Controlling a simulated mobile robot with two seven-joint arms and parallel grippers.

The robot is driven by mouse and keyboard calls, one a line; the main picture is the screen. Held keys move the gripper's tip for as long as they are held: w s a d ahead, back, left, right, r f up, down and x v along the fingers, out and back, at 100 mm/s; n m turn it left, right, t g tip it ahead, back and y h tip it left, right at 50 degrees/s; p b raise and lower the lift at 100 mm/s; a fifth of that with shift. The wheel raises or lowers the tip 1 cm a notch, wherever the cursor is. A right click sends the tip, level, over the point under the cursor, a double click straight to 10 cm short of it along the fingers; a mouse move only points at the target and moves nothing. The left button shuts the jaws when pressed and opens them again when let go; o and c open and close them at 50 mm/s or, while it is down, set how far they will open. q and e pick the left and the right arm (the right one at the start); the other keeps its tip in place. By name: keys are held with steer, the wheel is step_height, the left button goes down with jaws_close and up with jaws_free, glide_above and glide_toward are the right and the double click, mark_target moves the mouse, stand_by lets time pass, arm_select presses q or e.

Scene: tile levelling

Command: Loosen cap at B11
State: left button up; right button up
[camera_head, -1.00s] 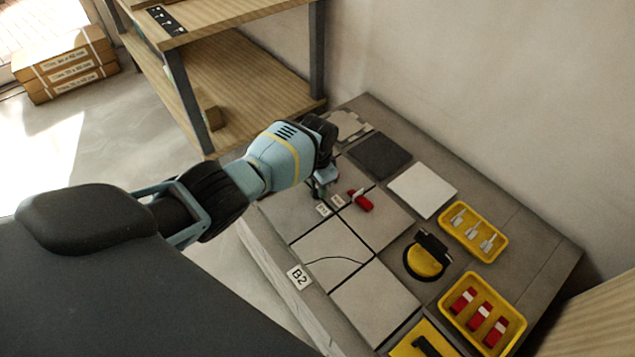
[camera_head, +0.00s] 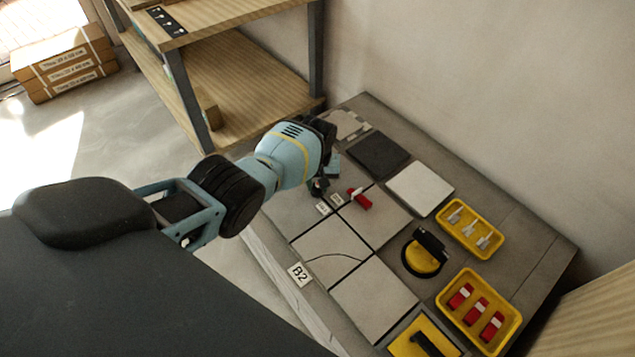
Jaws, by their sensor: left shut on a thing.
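My left gripper (camera_head: 318,187) points down at the tiles, beside the small white labels (camera_head: 322,207) at a tile joint. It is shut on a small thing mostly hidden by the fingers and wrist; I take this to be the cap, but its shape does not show. A red cap (camera_head: 361,200) with a white part sits on the joint just right of the gripper, apart from it. The label text is too small to read. The tiles (camera_head: 332,249) lie in a grid; one has a dark curved crack. My right gripper is not in view.
A yellow tray with white clips (camera_head: 470,228), a yellow tray with red caps (camera_head: 479,312) and a black-yellow suction lifter (camera_head: 424,254) lie right. A wooden shelf (camera_head: 230,75) stands behind my arm.

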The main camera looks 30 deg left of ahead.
arm_select(q)
steer(key=n, duration=0.4)
steer(key=shift+n, duration=0.3)
steer(key=n, duration=0.4)
steer(key=shift+n, duration=0.4)
steer(key=o, duration=1)
steer(key=shift+c, duration=0.2)
steer(key=shift+r, duration=0.1)
